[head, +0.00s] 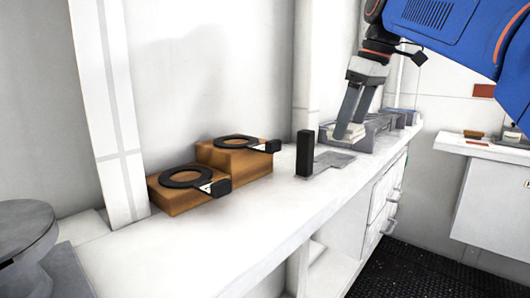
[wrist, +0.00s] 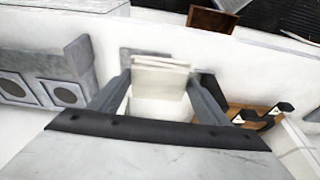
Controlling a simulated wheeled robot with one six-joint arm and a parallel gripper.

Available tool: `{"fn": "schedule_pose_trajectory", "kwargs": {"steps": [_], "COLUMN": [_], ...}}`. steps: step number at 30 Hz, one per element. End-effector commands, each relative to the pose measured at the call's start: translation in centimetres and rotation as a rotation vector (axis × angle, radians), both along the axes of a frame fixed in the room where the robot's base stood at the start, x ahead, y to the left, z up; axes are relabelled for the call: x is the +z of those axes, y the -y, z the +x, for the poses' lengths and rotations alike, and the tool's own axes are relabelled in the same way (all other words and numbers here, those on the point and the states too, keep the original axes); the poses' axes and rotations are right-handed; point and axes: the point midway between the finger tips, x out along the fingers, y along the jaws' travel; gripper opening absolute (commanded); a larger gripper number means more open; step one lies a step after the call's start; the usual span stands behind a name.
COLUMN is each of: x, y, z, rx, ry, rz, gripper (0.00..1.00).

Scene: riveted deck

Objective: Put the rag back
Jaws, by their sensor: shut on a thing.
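A folded off-white rag (head: 353,133) is between the two grey fingers of my gripper (head: 350,126), over the far part of the white counter. The wrist view shows it as a flat, layered pad (wrist: 160,78), with a finger at each side. My gripper (wrist: 158,85) is shut on it. In the head view the rag overlaps a low grey unit (head: 378,131) behind it. I cannot tell whether the rag touches anything below.
Nearer on the white counter (head: 240,214) stand two orange-brown blocks (head: 185,200) with black rings. A black upright block (head: 305,153) stands by a flat grey plate (head: 335,161). Grey units with round faces (wrist: 65,93) show left in the wrist view. The counter's front strip is clear.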

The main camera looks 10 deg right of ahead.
Motion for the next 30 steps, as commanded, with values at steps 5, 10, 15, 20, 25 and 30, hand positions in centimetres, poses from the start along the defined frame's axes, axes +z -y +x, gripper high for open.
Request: {"fn": "schedule_pose_trajectory", "kwargs": {"steps": [5,10,15,20,25,30], "x": [-0.2,-0.2,-0.2,-0.2,-0.2,-0.1], "y": [0.2,-1.4,-3.5,-5.6,-7.6,-9.1], "z": [-0.1,2.1,5.0,7.8,10.6,12.6], "rx": [-0.012,-0.009,-0.009,-0.009,-0.010,-0.011], "ry": [-0.002,-0.002,-0.002,-0.002,-0.001,-0.001], "rz": [0.000,0.001,0.000,0.001,0.000,-0.001], "gripper": [0.45,0.45,0.45,0.45,0.45,0.45]}}
